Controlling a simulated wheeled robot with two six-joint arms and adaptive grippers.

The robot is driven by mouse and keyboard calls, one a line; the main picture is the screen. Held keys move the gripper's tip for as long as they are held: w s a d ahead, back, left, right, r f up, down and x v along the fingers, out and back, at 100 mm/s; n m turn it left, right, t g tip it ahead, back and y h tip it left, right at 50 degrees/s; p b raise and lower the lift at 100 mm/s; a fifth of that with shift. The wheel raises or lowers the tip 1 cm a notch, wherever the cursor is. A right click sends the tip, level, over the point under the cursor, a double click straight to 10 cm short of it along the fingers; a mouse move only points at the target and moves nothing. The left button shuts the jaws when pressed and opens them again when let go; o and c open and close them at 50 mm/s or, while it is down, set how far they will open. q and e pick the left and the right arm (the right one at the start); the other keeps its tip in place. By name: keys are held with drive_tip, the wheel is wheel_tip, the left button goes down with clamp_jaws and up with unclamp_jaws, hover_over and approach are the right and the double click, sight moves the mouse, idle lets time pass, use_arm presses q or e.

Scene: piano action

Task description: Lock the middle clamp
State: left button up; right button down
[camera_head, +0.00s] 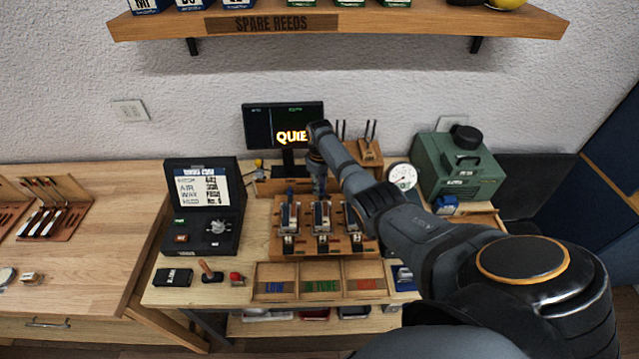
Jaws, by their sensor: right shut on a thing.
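Three metal clamps stand in a row on a wooden block (279,246): the left clamp (290,222), the middle clamp (322,218) and the right clamp (351,222). My right arm reaches in from the lower right. My right gripper (319,184) points down at the upper rear end of the middle clamp and is shut on what looks like its lever. The fingertips are small and dark here, so the exact contact is hard to see. The right clamp is partly behind my arm. My left gripper is not in view.
A three-part wooden tray (304,296) lies in front of the block. A black case (205,210) stands open at left, a green machine (458,172) at right. A monitor (283,125) stands behind. A shelf (340,22) hangs above.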

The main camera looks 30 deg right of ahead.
drive_tip(key=m+p, duration=0.1)
drive_tip(key=m, duration=0.4)
drive_tip(key=shift+d+r, duration=0.1)
drive_tip(key=shift+d, duration=0.05)
drive_tip(key=shift+m+p, duration=0.6)
drive_tip(key=shift+m, duration=1.9)
drive_tip(key=shift+d, duration=0.1)
drive_tip(key=c, duration=1.2)
unclamp_jaws()
wheel_tip(320, 180, up, 12)
drive_tip(key=shift+f, duration=0.1)
